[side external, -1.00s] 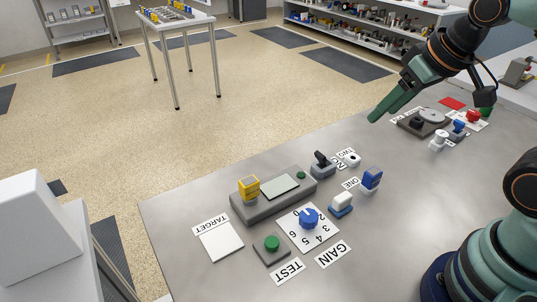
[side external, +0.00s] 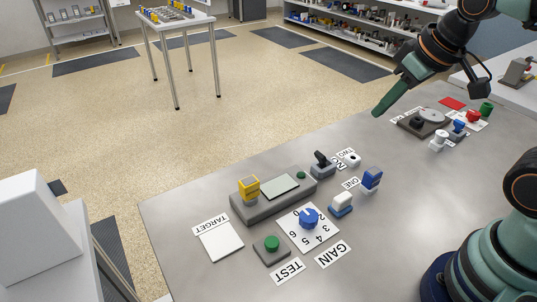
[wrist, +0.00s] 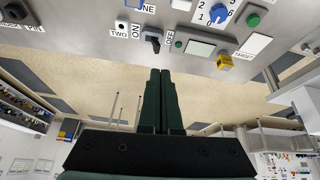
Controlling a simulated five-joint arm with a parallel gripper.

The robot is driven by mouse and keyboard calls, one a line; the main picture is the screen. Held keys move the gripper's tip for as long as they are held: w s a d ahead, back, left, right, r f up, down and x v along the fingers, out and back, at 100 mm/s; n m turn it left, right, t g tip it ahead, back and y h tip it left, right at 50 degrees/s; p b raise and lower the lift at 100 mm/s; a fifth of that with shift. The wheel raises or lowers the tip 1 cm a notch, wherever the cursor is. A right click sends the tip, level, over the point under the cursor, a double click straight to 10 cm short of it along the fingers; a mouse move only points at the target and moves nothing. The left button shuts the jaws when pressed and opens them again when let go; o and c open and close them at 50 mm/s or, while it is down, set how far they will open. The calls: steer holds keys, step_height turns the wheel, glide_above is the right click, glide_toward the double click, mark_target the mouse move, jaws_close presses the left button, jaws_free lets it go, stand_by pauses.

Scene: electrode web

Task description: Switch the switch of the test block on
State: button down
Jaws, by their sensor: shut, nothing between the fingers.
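The black toggle switch (side external: 320,157) stands on a small grey base at the right end of the long grey block (side external: 262,203). In the wrist view the switch (wrist: 153,42) sits between an ON label (wrist: 135,31) and an OFF label (wrist: 170,38). I cannot tell clearly which way its lever leans. The block carries a grey screen, a green button and a yellow cube (side external: 249,188). My gripper (side external: 376,113), dark green, is shut and empty, in the air beyond the switch and to its right. Its fingertips (wrist: 161,72) point toward the switch side in the wrist view.
A blue-and-white rocker (side external: 341,204), a blue block (side external: 371,178) and a white socket-like piece (side external: 353,159) stand near the switch. A blue dial (side external: 309,218) and a green TEST button (side external: 272,243) are in front. Several coloured pieces sit at the far right.

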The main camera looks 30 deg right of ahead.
steer(key=w+a+f+n+g, duration=0.2)
steer(key=w+a+n, duration=0.1)
steer(key=w+n, duration=0.45)
steer(key=n+g, duration=0.3)
steer(key=n, duration=0.6)
glide_above(301, 174)
step_height(301, 174, down, 8)
steer(key=shift+a+f+n, duration=0.25)
steer(key=shift+a+f, duration=0.2)
steer(key=shift+f, duration=0.4)
steer(key=f, duration=0.7)
steer(key=d+f, duration=0.1)
steer(key=f, duration=0.2)
steer(key=shift+f, duration=0.25)
steer(key=shift+d+r, duration=0.4)
steer(key=shift+d, duration=0.2)
steer(key=shift+d+r, duration=0.4)
steer(key=shift+d, duration=0.2)
steer(key=shift+d+r, duration=0.3)
steer(key=shift+d, duration=0.3)
